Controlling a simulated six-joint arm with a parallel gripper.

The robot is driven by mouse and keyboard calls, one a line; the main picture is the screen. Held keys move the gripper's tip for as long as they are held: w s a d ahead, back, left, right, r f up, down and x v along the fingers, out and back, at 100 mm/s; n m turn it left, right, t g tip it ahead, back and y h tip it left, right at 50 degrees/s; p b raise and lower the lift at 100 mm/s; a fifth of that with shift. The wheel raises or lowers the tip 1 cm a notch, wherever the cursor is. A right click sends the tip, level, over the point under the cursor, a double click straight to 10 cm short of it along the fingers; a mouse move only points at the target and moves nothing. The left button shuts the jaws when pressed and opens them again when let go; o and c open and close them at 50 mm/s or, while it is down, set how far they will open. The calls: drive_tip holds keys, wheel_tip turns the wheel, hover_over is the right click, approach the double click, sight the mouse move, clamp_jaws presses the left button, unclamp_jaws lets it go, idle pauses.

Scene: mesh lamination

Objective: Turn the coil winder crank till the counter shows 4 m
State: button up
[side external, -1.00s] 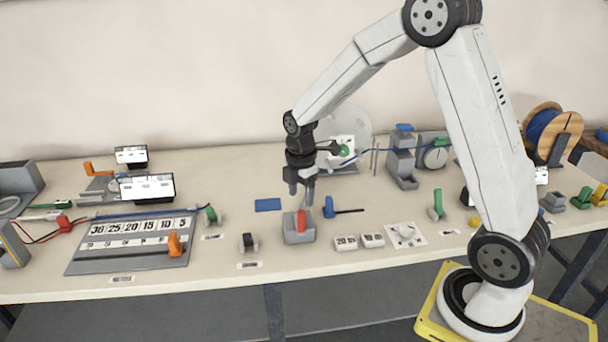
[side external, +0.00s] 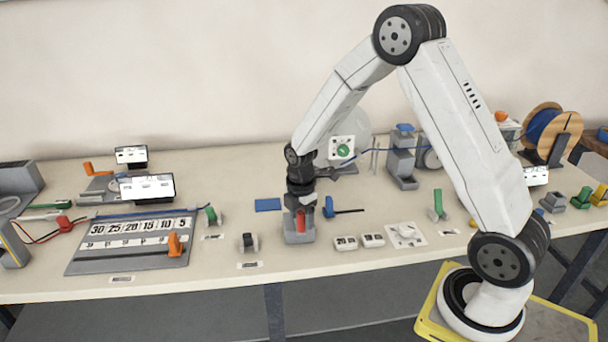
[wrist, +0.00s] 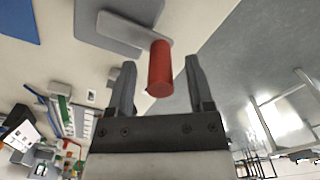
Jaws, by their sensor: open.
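A red cylindrical handle (side external: 300,222) stands up from a grey block (side external: 299,237) near the front middle of the table. In the wrist view the red handle (wrist: 159,69) sits at the end of a light grey bar (wrist: 134,27). My gripper (side external: 300,210) is low over the grey block. Its open fingers (wrist: 158,64) show on either side of the handle, with gaps visible. I cannot tell for certain which device is the coil winder. No counter reading is legible.
A blue tool with a dark rod (side external: 340,210) lies close to the right of the block. A blue pad (side external: 268,205) lies behind left, and a black-topped piece (side external: 248,243) stands to the left. A round plate with a green knob (side external: 343,151) stands behind.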

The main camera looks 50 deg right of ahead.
clamp_jaws()
drive_tip(key=w+d+m, duration=0.2)
drive_tip(key=w+m, duration=0.2)
drive_tip(key=m, duration=1)
drive_tip(key=w+d+m, duration=0.2)
drive_tip(key=w+m, duration=0.3)
drive_tip(key=m, duration=0.9)
drive_tip(key=shift+d+m, duration=0.25)
drive_tip(key=shift+m, duration=0.15)
drive_tip(key=shift+r, duration=0.1)
